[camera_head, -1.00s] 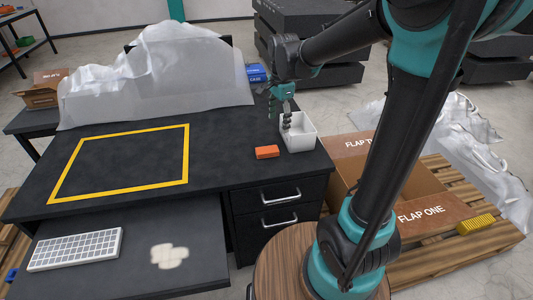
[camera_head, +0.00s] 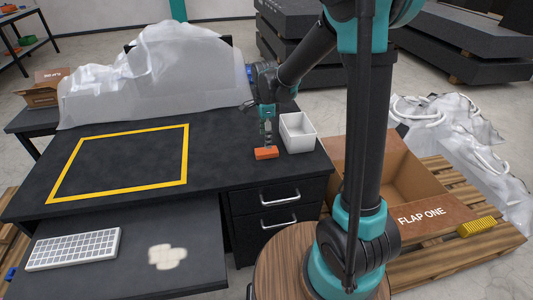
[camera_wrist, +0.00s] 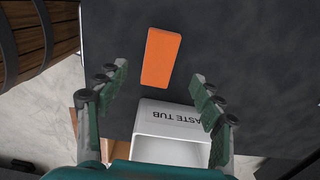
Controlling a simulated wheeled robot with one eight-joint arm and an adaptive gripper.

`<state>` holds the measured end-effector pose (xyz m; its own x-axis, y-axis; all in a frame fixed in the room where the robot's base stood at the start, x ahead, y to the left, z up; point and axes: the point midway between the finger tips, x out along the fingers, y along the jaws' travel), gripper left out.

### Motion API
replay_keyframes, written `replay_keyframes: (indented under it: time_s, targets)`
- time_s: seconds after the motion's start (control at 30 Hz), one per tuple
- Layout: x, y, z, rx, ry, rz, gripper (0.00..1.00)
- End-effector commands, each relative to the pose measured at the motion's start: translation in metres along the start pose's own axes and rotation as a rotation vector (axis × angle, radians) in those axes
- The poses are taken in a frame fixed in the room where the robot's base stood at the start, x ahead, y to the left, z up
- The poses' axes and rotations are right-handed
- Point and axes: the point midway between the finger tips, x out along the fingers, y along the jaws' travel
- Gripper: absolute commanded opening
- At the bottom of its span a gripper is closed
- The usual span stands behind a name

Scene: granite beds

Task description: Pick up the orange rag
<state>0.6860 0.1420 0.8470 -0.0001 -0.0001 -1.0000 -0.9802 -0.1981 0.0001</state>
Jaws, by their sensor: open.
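In the wrist view the rag (camera_wrist: 161,58) lies just beyond the fingertips, between the lines of the two fingers. My gripper (camera_head: 267,140) points down above the rag in the head view and overlaps its back edge there. In the wrist view my gripper (camera_wrist: 162,88) has its fingers spread wide with nothing between them. I cannot tell the exact height of the fingertips over the rag.
A white tub (camera_head: 298,132) marked "...ASTE TUB" stands right beside the gripper. A yellow-taped rectangle (camera_head: 128,190) and crumpled clear sheeting (camera_head: 160,75) are on the desk to the left. An open cardboard box (camera_head: 410,180) stands right of the desk.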

Motion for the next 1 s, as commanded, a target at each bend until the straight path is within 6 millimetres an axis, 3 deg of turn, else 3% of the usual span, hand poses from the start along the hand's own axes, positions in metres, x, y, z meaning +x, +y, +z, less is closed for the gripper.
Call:
replay_keyframes:
  time_s: [0.27, 0.6, 0.87, 1.0]
  targets:
    - [0.02, 0.0, -0.001, 0.0, 0.0, 0.0, 0.67]
    - [0.061, 0.0, -0.003, -0.001, 0.0, 0.0, 0.67]
    - [0.063, 0.0, -0.004, -0.001, 0.0, 0.0, 0.67]
    - [0.063, 0.0, -0.004, -0.001, 0.0, 0.0, 0.51]
